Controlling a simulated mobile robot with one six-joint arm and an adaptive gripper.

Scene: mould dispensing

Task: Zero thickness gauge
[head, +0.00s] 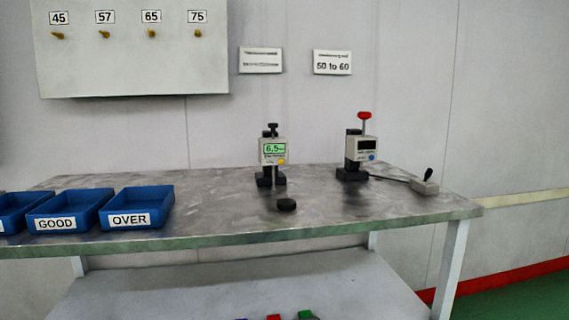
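The thickness gauge (272,160), a grey device on a dark stand, stands upright on the metal table. Its lit green display (274,148) reads about 6.5, with smaller characters after it that are hard to read. A yellow-orange button (281,161) sits at its lower right. A black round puck (287,204) lies on the table in front of the gauge, apart from it. My gripper is not in view.
A second device (361,147) with a red knob and dark display stands right, beside a grey block with a lever (425,186). Blue bins marked GOOD (68,209) and OVER (137,207) stand left. The front-middle table (230,215) is clear.

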